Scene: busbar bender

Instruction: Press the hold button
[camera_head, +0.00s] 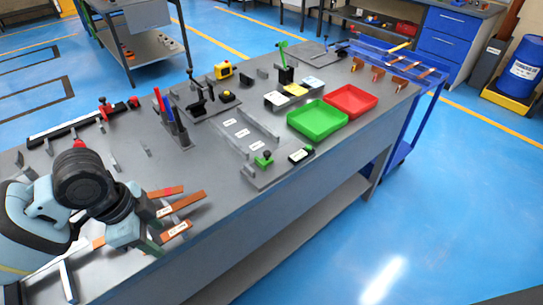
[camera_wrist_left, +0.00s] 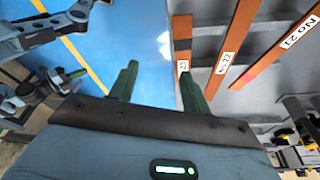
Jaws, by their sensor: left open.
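A yellow box with a dark front (camera_head: 223,70) stands on the bench towards the back. A small black block with a yellow top (camera_head: 227,96) sits nearer. Either could carry the hold button; no label on them can be read. My left gripper (camera_head: 152,240) is at the front left of the bench beside labelled copper bars, well away from both. Its fingers (camera_wrist_left: 155,80) are apart and empty in the left wrist view, the right one close to a copper bar (camera_wrist_left: 184,55). What seems to be my right gripper (camera_wrist_left: 68,78) shows small at that view's left; its jaws are unclear.
Copper bars (camera_head: 181,210) lie at the bench's front left. Upright red and blue-handled tools (camera_head: 170,115) stand between my left gripper and the yellow box. A green tray (camera_head: 318,119) and a red tray (camera_head: 351,100) are at the right.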

